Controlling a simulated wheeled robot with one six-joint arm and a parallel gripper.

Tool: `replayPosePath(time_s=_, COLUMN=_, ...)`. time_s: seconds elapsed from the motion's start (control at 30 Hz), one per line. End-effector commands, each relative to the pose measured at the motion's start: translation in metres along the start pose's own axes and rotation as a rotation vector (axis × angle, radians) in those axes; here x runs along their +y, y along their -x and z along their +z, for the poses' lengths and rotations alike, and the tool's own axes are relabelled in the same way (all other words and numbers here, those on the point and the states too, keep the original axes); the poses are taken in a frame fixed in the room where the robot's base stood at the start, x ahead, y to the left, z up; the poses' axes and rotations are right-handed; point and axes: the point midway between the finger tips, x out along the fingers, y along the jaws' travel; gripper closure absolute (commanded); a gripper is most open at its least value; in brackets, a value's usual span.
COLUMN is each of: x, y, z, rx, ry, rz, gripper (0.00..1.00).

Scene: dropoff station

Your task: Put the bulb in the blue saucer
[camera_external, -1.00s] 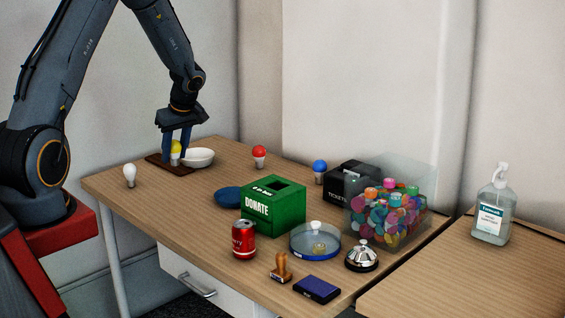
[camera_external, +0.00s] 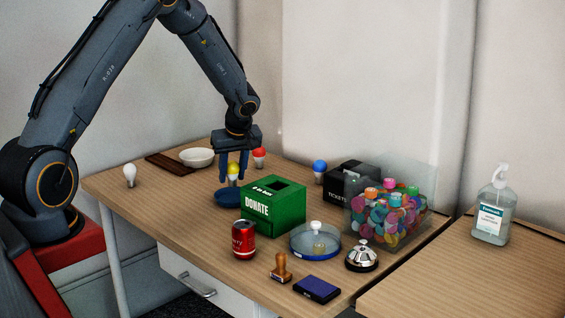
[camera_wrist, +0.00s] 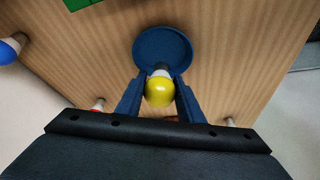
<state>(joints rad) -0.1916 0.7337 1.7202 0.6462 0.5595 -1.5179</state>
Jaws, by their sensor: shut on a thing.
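My gripper (camera_external: 234,170) is shut on a yellow bulb (camera_external: 233,168) with a pale base. In the outside view the bulb hangs upright over the blue saucer (camera_external: 226,197), which lies left of the green donation box. In the wrist view the yellow bulb (camera_wrist: 159,92) sits between my two blue fingers, its base toward the near rim of the blue saucer (camera_wrist: 163,45). The saucer looks empty. The gap between the bulb's base and the saucer is hard to judge.
The green donation box (camera_external: 273,207) stands just right of the saucer. A white bowl (camera_external: 197,157) and a brown tray (camera_external: 168,164) lie behind it. A red bulb (camera_external: 259,156), a blue bulb (camera_external: 320,170) and a white bulb (camera_external: 129,174) stand on the table. A red can (camera_external: 243,240) is in front.

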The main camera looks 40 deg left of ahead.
Motion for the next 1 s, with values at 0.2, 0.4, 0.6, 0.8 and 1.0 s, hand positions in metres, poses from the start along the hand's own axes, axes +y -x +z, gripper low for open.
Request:
replayPosePath(time_s=0.2, x=-0.001, y=-0.023, z=0.01, rx=-0.002, ry=-0.002, rz=-0.003, gripper=0.8)
replayPosePath(time_s=0.4, x=0.0, y=-0.034, z=0.014, rx=0.0, ry=0.0, rz=0.0, gripper=0.8)
replayPosePath(time_s=0.6, x=0.0, y=-0.035, z=0.014, rx=0.0, ry=0.0, rz=0.0, gripper=0.8)
replayPosePath(time_s=0.8, x=0.0, y=-0.037, z=0.015, rx=-0.001, ry=0.0, rz=0.0, gripper=0.53)
replayPosePath(time_s=1.0, x=0.0, y=-0.036, z=0.015, rx=0.0, ry=0.0, rz=0.0, gripper=0.47)
